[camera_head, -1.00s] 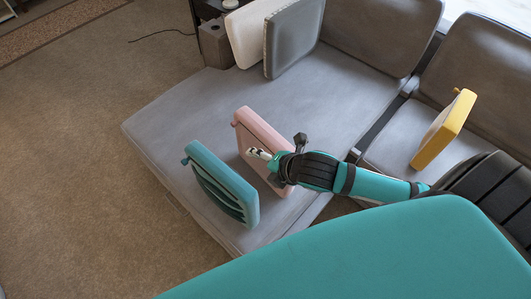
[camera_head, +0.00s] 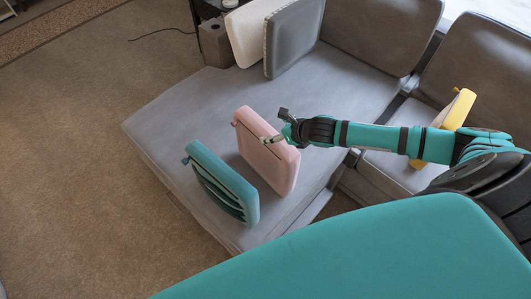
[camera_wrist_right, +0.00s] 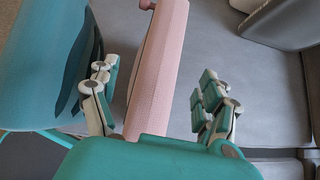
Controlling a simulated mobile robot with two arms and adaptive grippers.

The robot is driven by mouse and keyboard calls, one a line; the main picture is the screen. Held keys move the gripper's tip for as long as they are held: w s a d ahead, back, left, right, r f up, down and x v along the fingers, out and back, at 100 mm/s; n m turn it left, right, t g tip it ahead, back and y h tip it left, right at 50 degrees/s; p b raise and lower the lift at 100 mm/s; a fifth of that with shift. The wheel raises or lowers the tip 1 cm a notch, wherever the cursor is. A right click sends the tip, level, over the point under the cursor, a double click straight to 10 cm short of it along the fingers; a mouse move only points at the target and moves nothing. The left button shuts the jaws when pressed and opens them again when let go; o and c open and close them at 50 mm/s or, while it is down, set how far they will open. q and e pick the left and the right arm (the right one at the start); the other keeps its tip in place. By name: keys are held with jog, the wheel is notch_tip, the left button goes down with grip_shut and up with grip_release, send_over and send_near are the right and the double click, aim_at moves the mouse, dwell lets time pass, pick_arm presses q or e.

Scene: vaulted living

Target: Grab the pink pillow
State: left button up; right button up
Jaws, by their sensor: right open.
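The pink pillow (camera_head: 262,160) stands on edge on the grey sofa seat, just right of the teal pillow. My right gripper (camera_head: 276,128) is open at the pink pillow's upper right edge in the head view. In the right wrist view the pink pillow (camera_wrist_right: 158,65) runs between the two spread fingers of my right gripper (camera_wrist_right: 158,95). One finger is on the side toward the teal pillow, the other on the far side with a gap to the pillow. The pillow's lower part is hidden by the gripper body there. My left gripper is not in view.
The teal pillow (camera_head: 222,185) stands close to the left of the pink one. A yellow pillow (camera_head: 457,110) stands on the right seat, partly behind my arm. White (camera_head: 248,35) and grey (camera_head: 294,38) pillows lean at the back. The seat (camera_head: 340,90) behind the pink pillow is clear.

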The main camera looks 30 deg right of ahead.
aim_at(266, 131)
jog(key=x, duration=0.8)
jog(key=shift+w+d+f, duration=0.15)
jog(key=shift+w+f, duration=0.1)
jog(key=shift+f, duration=0.15)
grip_shut()
jog(key=shift+r, duration=0.1)
